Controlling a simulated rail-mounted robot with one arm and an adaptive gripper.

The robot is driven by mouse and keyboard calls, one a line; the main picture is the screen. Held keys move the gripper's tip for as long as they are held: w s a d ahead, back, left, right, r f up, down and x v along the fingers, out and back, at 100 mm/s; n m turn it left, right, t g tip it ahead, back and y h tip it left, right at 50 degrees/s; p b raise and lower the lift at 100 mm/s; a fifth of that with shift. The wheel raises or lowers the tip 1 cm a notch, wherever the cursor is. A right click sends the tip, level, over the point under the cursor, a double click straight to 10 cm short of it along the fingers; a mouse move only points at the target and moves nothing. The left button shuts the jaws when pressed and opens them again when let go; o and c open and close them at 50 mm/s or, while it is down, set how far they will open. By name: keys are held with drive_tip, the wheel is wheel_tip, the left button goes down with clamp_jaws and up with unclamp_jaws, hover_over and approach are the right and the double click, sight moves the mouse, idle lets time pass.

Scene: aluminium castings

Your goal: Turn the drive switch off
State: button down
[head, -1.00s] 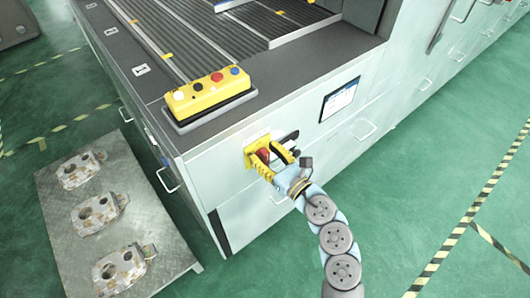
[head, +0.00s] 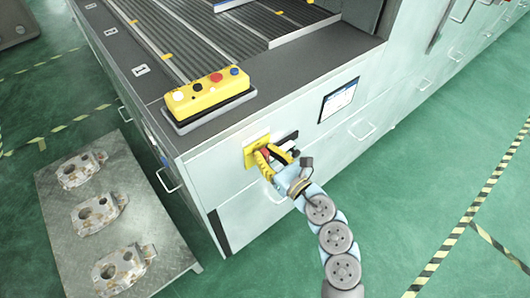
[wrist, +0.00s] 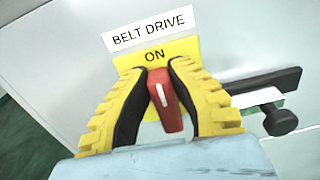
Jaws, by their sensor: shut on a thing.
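The drive switch is a red knob (wrist: 165,100) with a white mark, on a yellow plate (wrist: 155,52) that reads "ON". A white label (wrist: 149,27) above it reads "BELT DRIVE". In the wrist view my gripper (wrist: 165,80) has its yellow, black-padded fingers on both sides of the red knob, shut on it. The knob looks slightly tilted from upright. In the head view my gripper (head: 268,156) is at the yellow plate (head: 252,150) on the cabinet front, and its fingers mostly hide the knob.
A dark bar handle with a round knob (wrist: 281,120) sits just right of the switch. A yellow button box (head: 208,95) stands on the cabinet top. A metal pallet (head: 165,225) with several castings lies at left. The green floor at right is clear.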

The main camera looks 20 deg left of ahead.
drive_tip(key=m+p, duration=0.1)
drive_tip(key=m, duration=0.1)
drive_tip(key=w+m+p, duration=0.1)
drive_tip(key=m, duration=0.1)
drive_tip(key=shift+d, duration=0.2)
drive_tip(key=m+p, duration=0.2)
drive_tip(key=m, duration=0.1)
drive_tip(key=shift+w+d+f, duration=0.15)
drive_tip(key=shift+w, duration=0.05)
drive_tip(key=m+p, duration=0.2)
drive_tip(key=m, duration=0.1)
drive_tip(key=shift+w+d+f, duration=0.15)
drive_tip(key=shift+w+f, duration=0.05)
drive_tip(key=shift+f, duration=0.15)
drive_tip(key=shift+w+f+m+p, duration=0.15)
drive_tip(key=shift+m+p, duration=0.25)
drive_tip(key=shift+m, duration=0.3)
drive_tip(key=shift+f, duration=0.1)
drive_tip(key=c, duration=0.9)
unclamp_jaws()
